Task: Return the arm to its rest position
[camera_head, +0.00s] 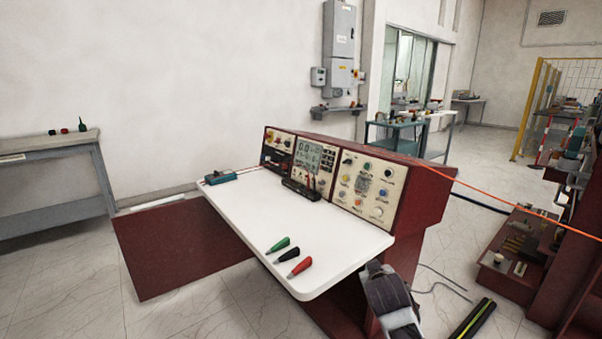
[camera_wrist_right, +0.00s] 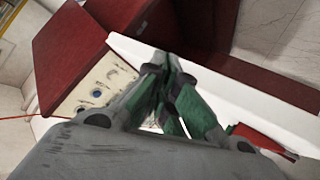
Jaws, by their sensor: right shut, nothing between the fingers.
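In the wrist view my right gripper (camera_wrist_right: 168,62) has its fingers together with nothing between them, in front of the white tabletop and the red console. The head view shows a grey and black part of my right arm (camera_head: 388,300) at the table's front right corner. My left gripper is in neither view. On the white table (camera_head: 235,235) lie a green connector (camera_head: 278,245), a black connector (camera_head: 288,256) and a red connector (camera_head: 300,267), side by side near the front edge. A red piece (camera_wrist_right: 258,137) beside the fingers shows in the wrist view.
The red control console (camera_head: 425,205) with dials stands along the table's back. A blue device (camera_head: 221,177) lies at the table's far left. A grey bench (camera_head: 50,150) stands at left. An orange cable (camera_head: 490,202) crosses at right. Floor at lower left is clear.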

